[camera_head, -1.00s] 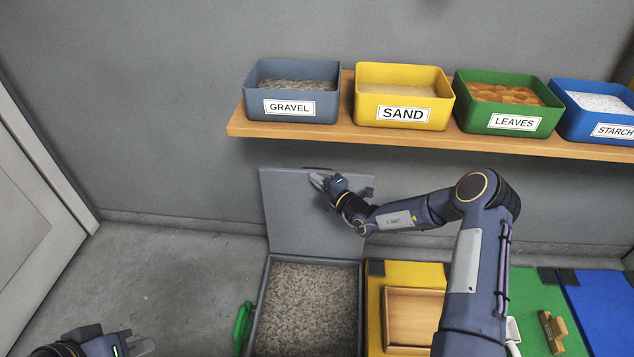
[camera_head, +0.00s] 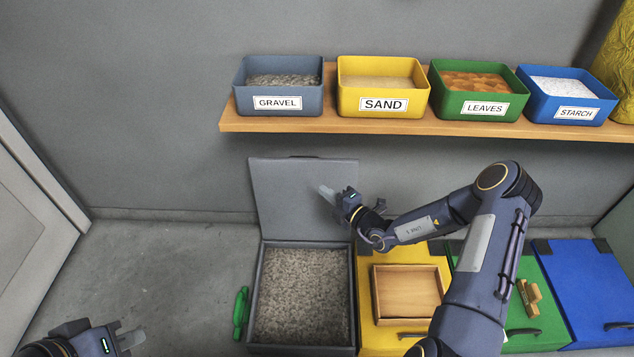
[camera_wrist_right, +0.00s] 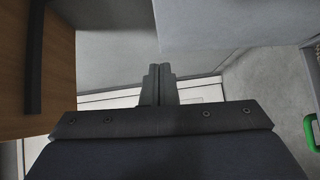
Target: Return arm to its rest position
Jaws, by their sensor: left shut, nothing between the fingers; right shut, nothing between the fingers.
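My right gripper (camera_head: 326,192) is shut and empty, in front of the raised grey lid (camera_head: 285,195) of the open gravel bin (camera_head: 253,300) in the head view. I cannot tell whether it touches the lid. Its shut fingers also show in the right wrist view (camera_wrist_right: 158,84), with a grey panel (camera_wrist_right: 230,22) to their upper right. The right arm reaches over the yellow and green lids from the lower right. My left gripper (camera_head: 130,338) is shut and empty at the bottom left, over the floor.
A wooden shelf (camera_head: 400,127) holds the gravel, sand, leaves and starch boxes. A yellow lid (camera_head: 365,320) bears a wooden tray (camera_head: 408,293). Green (camera_head: 510,270) and blue (camera_head: 580,285) lids are shut. A green object (camera_head: 240,312) lies beside the gravel bin. Left floor is clear.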

